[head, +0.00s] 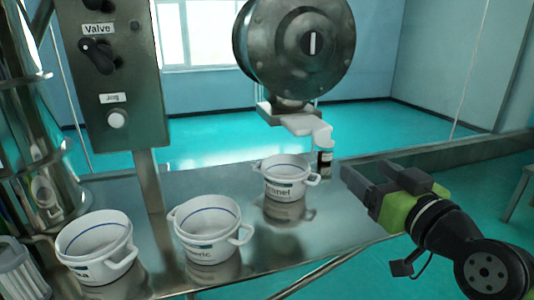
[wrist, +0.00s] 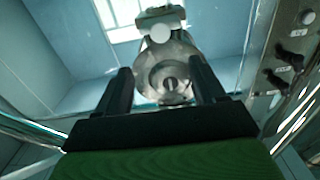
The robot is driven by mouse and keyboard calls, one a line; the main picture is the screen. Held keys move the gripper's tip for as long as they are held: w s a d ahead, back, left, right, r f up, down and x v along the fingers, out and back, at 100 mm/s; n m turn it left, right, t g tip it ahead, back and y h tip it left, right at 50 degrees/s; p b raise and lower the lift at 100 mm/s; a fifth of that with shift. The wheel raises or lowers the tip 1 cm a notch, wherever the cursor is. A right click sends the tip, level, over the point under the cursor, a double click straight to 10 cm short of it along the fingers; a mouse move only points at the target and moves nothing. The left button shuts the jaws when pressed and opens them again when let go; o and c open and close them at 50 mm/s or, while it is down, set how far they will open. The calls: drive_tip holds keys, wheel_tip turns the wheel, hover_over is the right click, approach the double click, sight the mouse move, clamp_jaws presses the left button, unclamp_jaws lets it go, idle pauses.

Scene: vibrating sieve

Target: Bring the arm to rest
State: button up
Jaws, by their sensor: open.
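My gripper (head: 372,183) is at the right in the head view, just beyond the right part of the steel table (head: 325,222). Its dark jaws are open and point left, with nothing between them. In the wrist view, my gripper (wrist: 168,90) shows two dark fingers apart, and the round steel machine (wrist: 168,78) appears in the gap behind them, at a distance. My arm (head: 458,238) bends down to the lower right of the head view.
A white labelled pot (head: 285,190) stands under the steel drum (head: 295,45), left of my gripper. Two more pots (head: 205,250) (head: 92,265) stand further left. A small dark bottle (head: 324,164) is behind. A control panel (head: 110,75) rises at left.

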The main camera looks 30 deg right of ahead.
drive_tip(key=shift+w+a, duration=0.1)
drive_tip(key=w+a+f+n+g+y+p, duration=0.1)
drive_tip(key=w+a+f+g+y+p, duration=0.2)
drive_tip(key=a, duration=0.6)
drive_tip(key=w+a+f+n+g+y+p, duration=0.2)
drive_tip(key=w+a+f+g+y+p, duration=0.15)
drive_tip(key=a, duration=0.45)
drive_tip(key=s+a+f+g+h+p, duration=0.1)
drive_tip(key=s+a+f+g+p, duration=0.2)
drive_tip(key=s, duration=0.6)
drive_tip(key=a+f+g, duration=0.1)
drive_tip(key=a+g, duration=0.1)
drive_tip(key=a, duration=0.1)
drive_tip(key=shift+s+a+p, duration=0.2)
drive_tip(key=shift+s+p, duration=0.05)
drive_tip(key=shift+p, duration=0.15)
